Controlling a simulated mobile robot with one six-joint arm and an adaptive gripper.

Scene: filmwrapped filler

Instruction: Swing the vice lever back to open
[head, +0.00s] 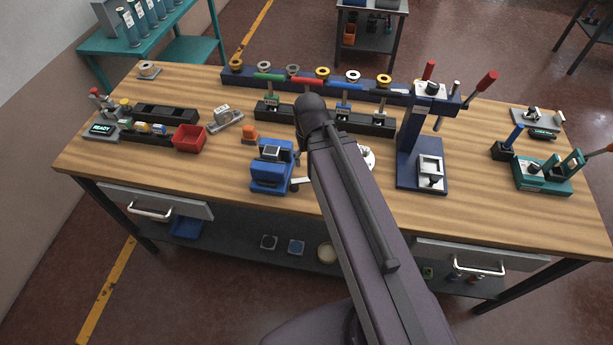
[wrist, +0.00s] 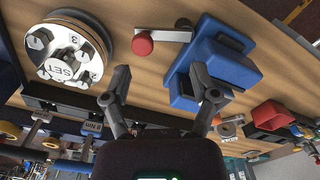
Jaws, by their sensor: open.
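The blue vice (head: 270,172) stands on the wooden bench near its front edge, left of my arm. It also shows in the wrist view (wrist: 218,62). Its lever (wrist: 172,35) is a pale grey bar with a red knob (wrist: 143,43), sticking out sideways from the vice. In the head view the lever (head: 301,181) points right, and its knob is hidden behind my arm. My gripper (wrist: 160,76) is open and empty, with its fingers apart. In the wrist picture the knob lies above the gap between the fingertips, and the right fingertip overlaps the vice.
A round dial marked SET (wrist: 68,55) sits beside the lever. An orange piece (head: 250,132) stands behind the vice, and a red bin (head: 189,138) is further left. A blue press (head: 422,150) stands right of my arm. Bare wood lies left of the vice.

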